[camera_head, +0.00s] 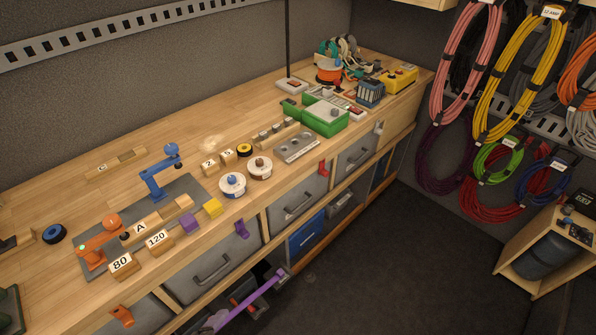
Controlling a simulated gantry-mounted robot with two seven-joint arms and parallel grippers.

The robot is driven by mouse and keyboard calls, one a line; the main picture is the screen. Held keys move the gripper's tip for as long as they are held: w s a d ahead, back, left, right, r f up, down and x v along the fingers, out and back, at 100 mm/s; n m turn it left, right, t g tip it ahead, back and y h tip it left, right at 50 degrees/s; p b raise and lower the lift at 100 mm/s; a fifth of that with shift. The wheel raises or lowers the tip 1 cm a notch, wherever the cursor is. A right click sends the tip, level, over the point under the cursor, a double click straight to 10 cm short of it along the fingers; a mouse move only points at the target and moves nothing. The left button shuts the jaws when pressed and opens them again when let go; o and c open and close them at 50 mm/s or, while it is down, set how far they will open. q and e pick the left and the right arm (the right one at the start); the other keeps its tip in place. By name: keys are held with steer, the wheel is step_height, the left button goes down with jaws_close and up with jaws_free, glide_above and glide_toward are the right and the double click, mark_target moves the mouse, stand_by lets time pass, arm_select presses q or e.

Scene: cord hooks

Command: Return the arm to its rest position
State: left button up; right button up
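Neither of my grippers shows in the head view, and I cannot make out my arms. Small orange (99,242) and blue (160,175) jointed fixtures stand on a dark grey plate (193,184) on the wooden workbench (60,195). A wooden block marked A lies between them. I cannot tell whether the fixtures hold it. Coiled cords hang at the right: a pink one (442,70), a yellow one (483,85), a green one (480,162) and a blue one (521,181), with others behind them.
Blocks marked 80 (122,263) and 120 (158,241) stand near the bench's front edge. Spools, a green box (325,120) and a yellow box (399,77) sit farther back. A purple bar (256,296) sticks out below the bench. The dark floor (390,270) looks clear.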

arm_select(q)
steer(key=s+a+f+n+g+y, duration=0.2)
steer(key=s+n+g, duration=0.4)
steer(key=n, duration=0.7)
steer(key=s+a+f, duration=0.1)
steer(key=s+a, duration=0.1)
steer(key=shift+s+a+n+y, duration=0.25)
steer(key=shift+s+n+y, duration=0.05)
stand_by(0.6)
